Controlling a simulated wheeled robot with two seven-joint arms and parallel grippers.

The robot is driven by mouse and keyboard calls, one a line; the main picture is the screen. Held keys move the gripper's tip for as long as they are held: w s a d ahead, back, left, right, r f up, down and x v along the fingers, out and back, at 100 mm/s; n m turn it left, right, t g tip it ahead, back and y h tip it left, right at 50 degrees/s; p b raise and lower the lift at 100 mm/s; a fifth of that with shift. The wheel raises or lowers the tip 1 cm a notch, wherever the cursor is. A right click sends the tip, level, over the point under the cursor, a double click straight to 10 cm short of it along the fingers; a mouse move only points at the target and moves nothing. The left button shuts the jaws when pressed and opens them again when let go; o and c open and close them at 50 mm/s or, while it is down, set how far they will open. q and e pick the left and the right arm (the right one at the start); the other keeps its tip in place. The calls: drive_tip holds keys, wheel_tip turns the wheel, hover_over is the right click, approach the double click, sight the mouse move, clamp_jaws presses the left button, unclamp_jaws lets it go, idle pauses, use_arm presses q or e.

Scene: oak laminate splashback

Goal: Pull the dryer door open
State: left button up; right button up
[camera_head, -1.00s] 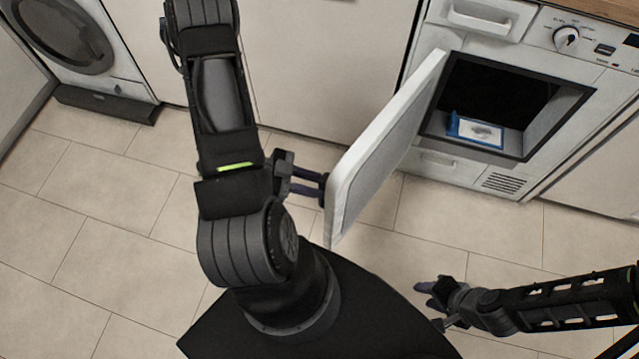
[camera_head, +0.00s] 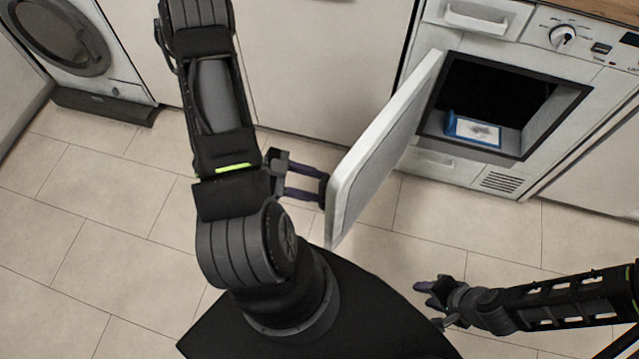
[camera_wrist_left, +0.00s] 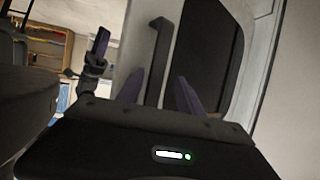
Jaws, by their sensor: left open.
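The dryer (camera_head: 500,180) stands at the upper right with its white door (camera_head: 385,150) swung wide out into the room, showing the dark drum opening (camera_head: 495,95). My left gripper (camera_head: 322,188) is at the outer face of the door, near its free edge. In the left wrist view its open fingers (camera_wrist_left: 158,92) point at the door's outer face, with the dark window (camera_wrist_left: 208,55) and the upright bar handle (camera_wrist_left: 158,62) ahead. Whether the fingers touch the door is hard to tell. My right gripper (camera_head: 430,303) is open and empty, low at the right, apart from the door.
A blue-and-white box (camera_head: 474,131) lies inside the dryer opening. A washing machine (camera_head: 62,35) stands at the upper left and white cabinet fronts (camera_head: 320,70) line the wall. Tiled floor (camera_head: 100,215) is clear at the left.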

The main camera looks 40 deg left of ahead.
use_arm(q)
drive_tip(key=v, duration=0.6)
drive_tip(key=shift+s+a+r+p, duration=0.2)
drive_tip(key=shift+a+p, duration=0.1)
drive_tip(key=shift+p, duration=0.15)
